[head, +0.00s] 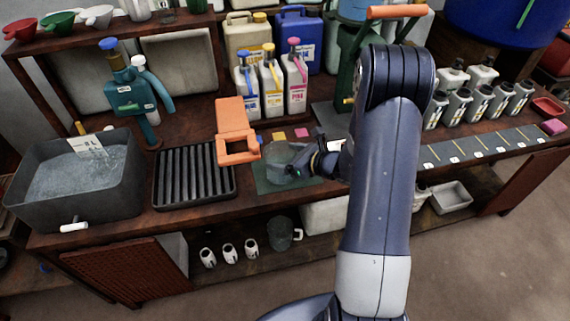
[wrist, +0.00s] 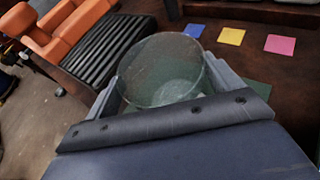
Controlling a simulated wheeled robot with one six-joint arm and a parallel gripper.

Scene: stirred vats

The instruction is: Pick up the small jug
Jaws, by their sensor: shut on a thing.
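A clear glass jug, taken as the small jug (head: 277,158), is at the green mat (head: 266,184) on the bench top. My gripper (head: 298,164) reaches it from the right and is shut on it. In the wrist view the jug (wrist: 160,72) sits between my two fingers (wrist: 168,88), with its round open mouth facing the camera. It looks empty. Its base is hidden, so I cannot tell whether it touches the mat. Another clear jug (head: 285,234) stands on the lower shelf.
An orange stand (head: 233,120) is close left of the jug, beside a black ribbed rack (head: 193,177). A grey water basin (head: 75,190) is farther left. Blue, yellow and pink squares (head: 278,136) lie behind the jug, before several jerrycans (head: 270,85). Small bottles (head: 460,103) line the right.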

